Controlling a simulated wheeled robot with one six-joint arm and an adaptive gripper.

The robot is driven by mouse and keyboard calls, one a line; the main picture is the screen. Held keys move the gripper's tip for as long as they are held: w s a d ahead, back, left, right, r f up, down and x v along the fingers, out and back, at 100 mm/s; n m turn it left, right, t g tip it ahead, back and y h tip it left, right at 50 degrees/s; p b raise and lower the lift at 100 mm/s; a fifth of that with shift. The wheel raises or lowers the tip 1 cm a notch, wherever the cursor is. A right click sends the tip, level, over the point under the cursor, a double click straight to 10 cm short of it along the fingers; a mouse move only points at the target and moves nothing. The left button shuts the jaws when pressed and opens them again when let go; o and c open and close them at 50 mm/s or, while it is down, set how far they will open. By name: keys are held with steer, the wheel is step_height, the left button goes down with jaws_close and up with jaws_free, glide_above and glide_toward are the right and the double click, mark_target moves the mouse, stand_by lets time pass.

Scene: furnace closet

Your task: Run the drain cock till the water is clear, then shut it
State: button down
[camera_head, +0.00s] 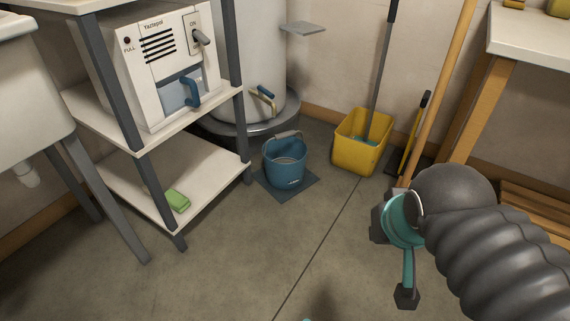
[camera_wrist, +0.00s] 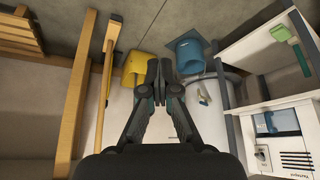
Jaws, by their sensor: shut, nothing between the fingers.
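My gripper (camera_wrist: 159,72) is shut and empty, apart from the tap and bucket. In the head view my arm is at the right, well away from both.
A yellow mop bucket (camera_head: 355,155), poles and a wooden-legged table (camera_head: 535,35) are at the right. The floor in front is clear.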

steer(key=s+a+m+h, duration=0.1)
steer(key=s+a, duration=0.3)
steer(key=a, duration=1.3)
steer(key=shift+s+a+r+m, duration=0.15)
steer(key=shift+r+m, duration=0.05)
steer(key=shift+m, duration=0.5)
steer(key=a+m+h, duration=0.1)
steer(key=a+m, duration=0.1)
steer(key=a, duration=1.7)
steer(key=shift+s+g+p, duration=0.2)
steer(key=shift+g+p, duration=0.1)
steer(key=shift+p, duration=0.1)
steer(key=c, duration=1)
jaws_free()
steer(key=shift+d, duration=0.1)
